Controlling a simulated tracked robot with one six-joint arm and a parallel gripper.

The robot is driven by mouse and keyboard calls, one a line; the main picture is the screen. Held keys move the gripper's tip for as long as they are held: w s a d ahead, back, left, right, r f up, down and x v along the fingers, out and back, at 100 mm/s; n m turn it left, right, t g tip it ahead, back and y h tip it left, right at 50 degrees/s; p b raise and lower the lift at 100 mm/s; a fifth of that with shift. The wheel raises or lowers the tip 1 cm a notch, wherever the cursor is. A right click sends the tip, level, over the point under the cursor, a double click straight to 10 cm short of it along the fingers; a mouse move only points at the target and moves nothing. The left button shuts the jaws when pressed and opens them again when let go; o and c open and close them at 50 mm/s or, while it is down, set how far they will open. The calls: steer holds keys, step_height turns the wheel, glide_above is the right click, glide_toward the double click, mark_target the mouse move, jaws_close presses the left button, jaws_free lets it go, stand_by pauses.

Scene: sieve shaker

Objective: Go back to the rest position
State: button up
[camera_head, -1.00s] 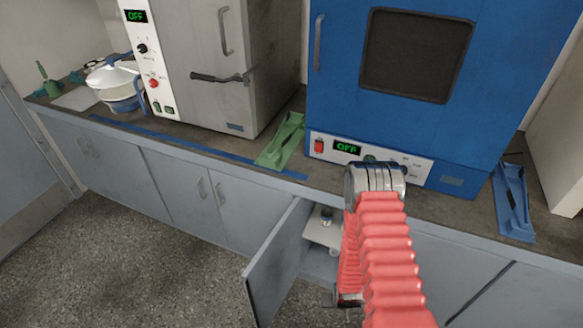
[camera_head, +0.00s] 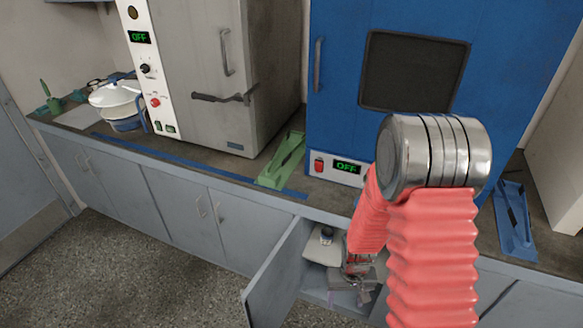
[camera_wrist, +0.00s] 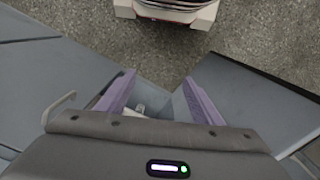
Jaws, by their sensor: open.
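My gripper (camera_wrist: 160,88) is open in the wrist view, its two purple fingers spread wide with nothing held between them. In the head view, my gripper (camera_head: 348,298) is low in front of the open cabinet, partly hidden by my red-sleeved arm. The cabinet door (camera_head: 278,272) stands swung open to the left of it. A pale shelf (camera_head: 318,252) with a small item (camera_head: 326,234) on it shows inside the cabinet. A small whitish thing (camera_wrist: 138,109) shows beyond the fingers in the wrist view; I cannot tell what it is.
The speckled floor (camera_head: 120,270) at left is clear.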

steer(key=s+r+t, duration=0.2)
steer(key=s+r, duration=0.2)
steer(key=r, duration=0.9)
steer(key=s+r+t, duration=0.2)
steer(key=s+r, duration=0.2)
steer(key=r, duration=0.9)
steer(key=s+r+t, duration=0.1)
steer(key=s+r, duration=0.3)
steer(key=r, duration=1)
steer(key=shift+a+t, duration=0.15)
steer(key=shift+t, duration=0.25)
